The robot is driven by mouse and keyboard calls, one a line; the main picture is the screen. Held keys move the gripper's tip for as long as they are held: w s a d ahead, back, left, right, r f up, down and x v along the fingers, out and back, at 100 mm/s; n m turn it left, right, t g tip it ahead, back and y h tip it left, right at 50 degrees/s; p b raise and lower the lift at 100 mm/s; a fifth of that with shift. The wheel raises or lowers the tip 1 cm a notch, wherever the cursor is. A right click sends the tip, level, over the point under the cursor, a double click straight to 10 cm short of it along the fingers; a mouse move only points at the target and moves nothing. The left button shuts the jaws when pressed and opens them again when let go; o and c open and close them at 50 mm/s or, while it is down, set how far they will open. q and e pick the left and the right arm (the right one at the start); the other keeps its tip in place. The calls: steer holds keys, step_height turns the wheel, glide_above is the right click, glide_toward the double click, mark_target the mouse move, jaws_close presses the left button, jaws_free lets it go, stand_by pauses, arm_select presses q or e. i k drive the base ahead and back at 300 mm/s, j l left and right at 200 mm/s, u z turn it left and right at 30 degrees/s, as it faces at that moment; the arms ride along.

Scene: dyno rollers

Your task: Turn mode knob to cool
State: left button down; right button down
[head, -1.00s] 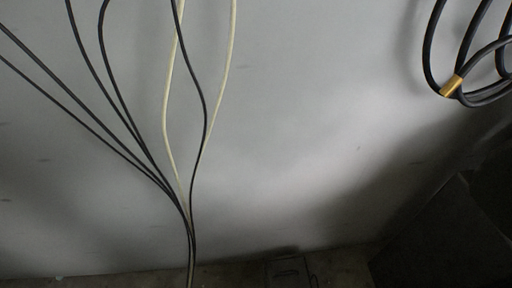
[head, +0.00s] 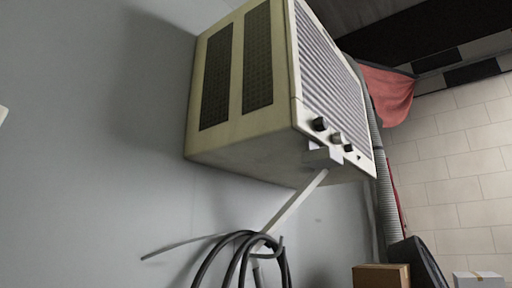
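A cream window-type air conditioner (head: 240,130) is mounted high on the grey wall, with side vents and a slatted front grille (head: 335,75). A row of knobs runs along the lower front edge: a dark knob (head: 320,124), a second knob (head: 337,138) and a third knob (head: 348,147). Their labels and pointer directions are too small to read, so I cannot tell which is the mode knob or its setting. A pale bracket (head: 322,156) with a slanted strut shows beneath the unit. Neither of my grippers can be made out.
A dark coiled hose (head: 240,258) hangs on the wall below the unit. A grey ribbed duct (head: 386,190) and red cloth (head: 388,92) are to the right. A cardboard box (head: 380,276) and a white box (head: 478,280) sit at the lower right. A small pale object (head: 2,115) touches the left edge.

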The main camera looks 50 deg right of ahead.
mark_target(321, 124)
steer(key=i+z, duration=0.15)
steer(key=z, duration=1.2)
